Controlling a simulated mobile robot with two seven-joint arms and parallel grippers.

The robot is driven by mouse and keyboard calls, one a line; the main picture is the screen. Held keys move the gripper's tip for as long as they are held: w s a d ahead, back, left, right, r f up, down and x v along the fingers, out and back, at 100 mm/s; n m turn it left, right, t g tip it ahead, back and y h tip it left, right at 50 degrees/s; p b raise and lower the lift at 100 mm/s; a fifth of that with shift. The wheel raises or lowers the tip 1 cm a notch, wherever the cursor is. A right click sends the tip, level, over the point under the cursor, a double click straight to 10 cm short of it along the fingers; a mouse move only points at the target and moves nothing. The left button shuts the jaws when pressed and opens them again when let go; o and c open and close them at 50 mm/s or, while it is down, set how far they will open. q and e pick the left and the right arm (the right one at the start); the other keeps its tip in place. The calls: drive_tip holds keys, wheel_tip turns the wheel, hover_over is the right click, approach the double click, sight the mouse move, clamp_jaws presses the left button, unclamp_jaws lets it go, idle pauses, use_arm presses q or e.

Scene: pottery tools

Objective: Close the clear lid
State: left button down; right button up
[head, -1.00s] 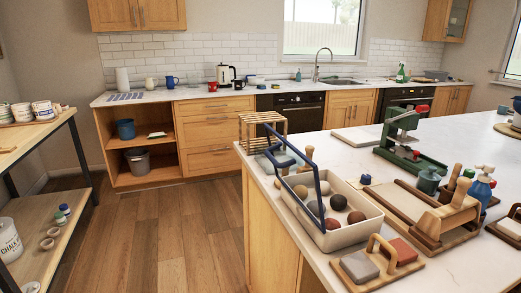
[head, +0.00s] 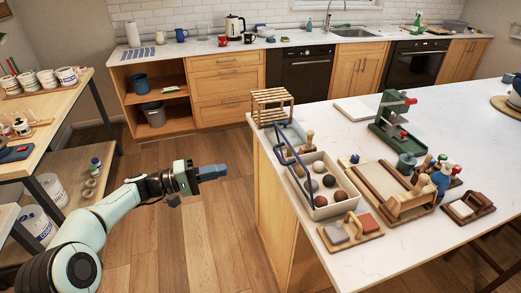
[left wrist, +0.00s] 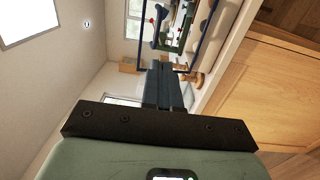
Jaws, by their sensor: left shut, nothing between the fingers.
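A clear lid with a blue frame (head: 290,150) stands raised at the left side of an open cream box (head: 330,208). Several clay-coloured balls (head: 328,181) lie in the box. My left gripper (head: 218,171) is to the left of the lid and apart from it, over the floor beside the counter. Its fingers are shut and empty, pointing right towards the counter. In the left wrist view the shut fingers (left wrist: 165,88) are in the middle, and part of the blue lid frame (left wrist: 199,42) shows beyond them. My right gripper is not in view.
The white-topped counter (head: 400,245) carries a wooden rack (head: 272,105) behind the box, a board with blocks (head: 350,232) in front, and a green press (head: 392,120) to the right. A shelf (head: 40,130) stands at the left. The floor between is clear.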

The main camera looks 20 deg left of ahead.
use_arm(q)
drive_tip(key=p, duration=0.3)
approach(277, 155)
drive_tip(key=x, duration=0.5)
drive_tip(key=shift+d, duration=0.1)
drive_tip(key=shift+w+d+f, duration=0.2)
drive_tip(key=shift+w+d, duration=0.3)
drive_tip(key=shift+d, duration=0.15)
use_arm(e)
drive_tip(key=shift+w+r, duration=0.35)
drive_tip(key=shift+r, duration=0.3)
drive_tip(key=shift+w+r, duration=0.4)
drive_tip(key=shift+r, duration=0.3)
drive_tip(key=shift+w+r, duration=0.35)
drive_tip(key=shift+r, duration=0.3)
use_arm(q)
drive_tip(key=shift+s+r, duration=0.1)
